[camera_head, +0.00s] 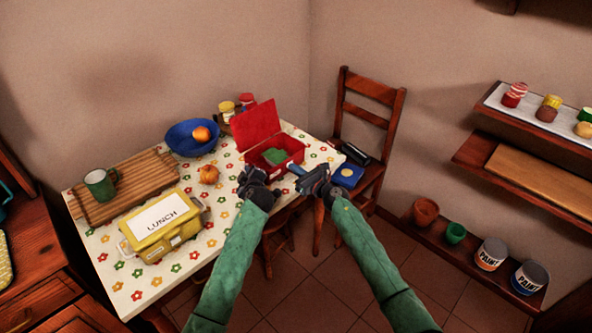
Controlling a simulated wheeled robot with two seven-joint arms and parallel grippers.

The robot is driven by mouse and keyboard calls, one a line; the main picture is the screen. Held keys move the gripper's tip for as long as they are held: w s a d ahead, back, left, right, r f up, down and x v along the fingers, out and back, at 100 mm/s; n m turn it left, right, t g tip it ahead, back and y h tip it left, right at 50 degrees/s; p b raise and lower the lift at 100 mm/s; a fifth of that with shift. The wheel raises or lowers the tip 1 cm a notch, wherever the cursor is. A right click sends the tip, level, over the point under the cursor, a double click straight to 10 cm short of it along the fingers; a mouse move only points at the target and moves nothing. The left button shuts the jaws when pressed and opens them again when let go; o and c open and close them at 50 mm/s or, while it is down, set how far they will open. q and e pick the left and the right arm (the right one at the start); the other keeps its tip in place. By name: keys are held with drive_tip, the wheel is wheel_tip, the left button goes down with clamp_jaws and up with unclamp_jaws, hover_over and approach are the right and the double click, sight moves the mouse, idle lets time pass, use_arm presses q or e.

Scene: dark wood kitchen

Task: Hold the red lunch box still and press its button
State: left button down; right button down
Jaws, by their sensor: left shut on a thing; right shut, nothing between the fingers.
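The red lunch box (291,147) stands on the flower-patterned table near its right corner. Its lid (255,124) is raised, and a green thing (276,156) lies inside. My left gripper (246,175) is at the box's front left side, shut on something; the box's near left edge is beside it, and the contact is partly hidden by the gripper. My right gripper (297,173) is shut and empty, close to the box's front right side. I cannot make out the button.
A yellow lunch box (178,238), an orange fruit (209,174), a blue bowl (180,141) and a wooden board (135,183) with a green mug (100,184) share the table. A chair (371,93) with a blue thing (347,176) on it stands right. Wall shelves (520,170) are further right.

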use_arm(q)
drive_tip(key=shift+d+f, duration=0.1)
drive_tip(key=shift+f, duration=0.05)
use_arm(e)
drive_tip(key=v, duration=1.4)
drive_tip(key=shift+w+f, duration=0.1)
use_arm(q)
drive_tip(key=c, duration=1.4)
unclamp_jaws()
drive_tip(key=shift+c, duration=0.2)
drive_tip(key=v, duration=1.2)
